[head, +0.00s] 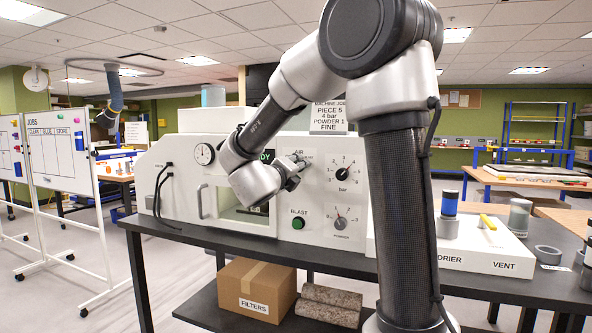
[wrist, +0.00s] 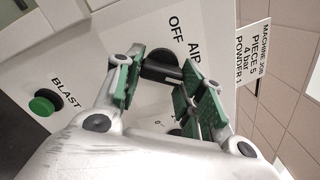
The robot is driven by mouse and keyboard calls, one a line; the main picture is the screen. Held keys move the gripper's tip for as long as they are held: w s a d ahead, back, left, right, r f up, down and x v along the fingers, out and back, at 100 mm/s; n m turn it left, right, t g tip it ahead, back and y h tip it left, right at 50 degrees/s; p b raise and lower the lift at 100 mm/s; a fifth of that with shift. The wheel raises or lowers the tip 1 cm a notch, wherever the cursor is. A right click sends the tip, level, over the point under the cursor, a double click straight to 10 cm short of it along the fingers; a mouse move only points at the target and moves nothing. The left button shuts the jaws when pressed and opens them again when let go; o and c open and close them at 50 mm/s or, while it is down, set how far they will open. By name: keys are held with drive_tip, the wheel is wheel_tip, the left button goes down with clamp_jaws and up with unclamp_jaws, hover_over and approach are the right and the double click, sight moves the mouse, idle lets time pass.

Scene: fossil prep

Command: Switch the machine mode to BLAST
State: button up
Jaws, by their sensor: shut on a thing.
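The white machine (head: 230,140) stands on the dark bench. My gripper (head: 292,178) is at its front panel, under the AIR label, and covers most of what it holds. In the wrist view, my gripper (wrist: 163,75) has its green-padded fingers on either side of a black knob (wrist: 160,64) and is shut on it. The words OFF and AIR are printed beside this knob. Which way the knob points cannot be told. A green button (head: 298,223) labelled BLAST is below my gripper; it also shows in the wrist view (wrist: 45,102), apart from the fingers.
A bar dial (head: 342,174) and a powder dial (head: 341,223) are right of my gripper. A job card (head: 329,117) stands above. A window door with a handle (head: 201,201) is to the left. A white panel (head: 470,245) with jars lies right. A FILTERS box (head: 256,290) sits below.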

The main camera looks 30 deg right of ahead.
drive_tip(key=shift+f+m, duration=0.2)
drive_tip(key=shift+m, duration=1.2)
drive_tip(key=o, duration=1)
drive_tip(key=shift+a+r, duration=0.1)
drive_tip(key=v, duration=1.1)
drive_tip(key=shift+s+a, duration=0.3)
